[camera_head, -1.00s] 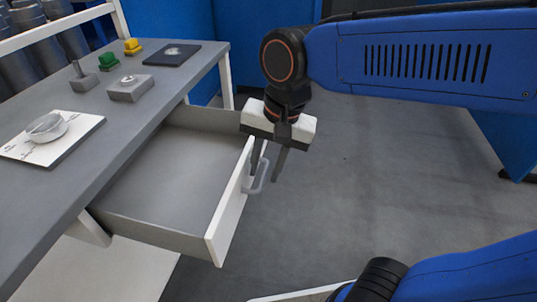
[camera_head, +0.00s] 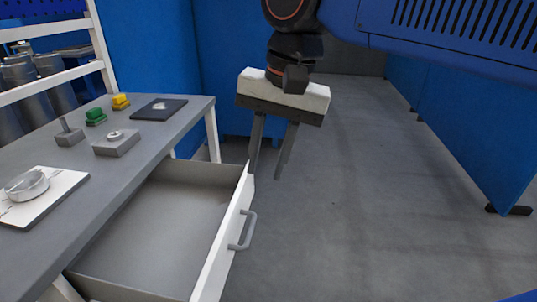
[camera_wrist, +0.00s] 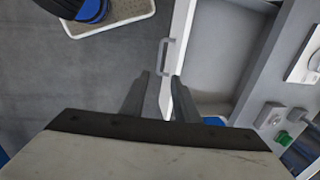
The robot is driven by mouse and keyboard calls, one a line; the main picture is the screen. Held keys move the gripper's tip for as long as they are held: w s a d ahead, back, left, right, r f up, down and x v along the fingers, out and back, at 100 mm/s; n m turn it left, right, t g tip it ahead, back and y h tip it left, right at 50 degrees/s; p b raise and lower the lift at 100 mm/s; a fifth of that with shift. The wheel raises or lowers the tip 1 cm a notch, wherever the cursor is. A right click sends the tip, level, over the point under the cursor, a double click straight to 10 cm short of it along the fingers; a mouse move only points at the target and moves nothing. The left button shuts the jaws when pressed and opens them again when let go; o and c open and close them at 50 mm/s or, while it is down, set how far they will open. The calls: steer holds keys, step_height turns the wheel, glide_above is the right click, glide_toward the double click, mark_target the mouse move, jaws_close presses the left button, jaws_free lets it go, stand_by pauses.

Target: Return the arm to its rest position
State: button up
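My gripper (camera_head: 270,150) hangs in the air beyond the far front corner of the open drawer, clear of its handle. Its two dark fingers point down and stand apart with nothing between them; in the wrist view the gripper (camera_wrist: 159,82) is also open and empty. The drawer (camera_head: 160,225) is pulled out from under the grey workbench and looks empty. Its grey handle (camera_head: 243,231) is on the white front panel; the handle also shows in the wrist view (camera_wrist: 163,57), beyond the fingertips.
On the workbench (camera_head: 110,185) stand a metal shell (camera_head: 27,185) on a white plate, a grey block (camera_head: 117,143), a grey piece with a peg (camera_head: 69,135), green (camera_head: 96,117) and yellow (camera_head: 121,102) pieces, and a dark plate (camera_head: 158,109). Blue panels (camera_head: 470,130) stand right; the floor between is clear.

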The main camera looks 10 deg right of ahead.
steer(key=shift+d+r, duration=0.1)
steer(key=shift+r, duration=0.45)
steer(key=s+d+f+n+t+h, duration=0.2)
steer(key=d+f+n+t, duration=0.2)
steer(key=d+f, duration=1.5)
step_height(320, 180, down, 2)
steer(key=shift+f+n, duration=0.1)
steer(key=shift+n, duration=0.2)
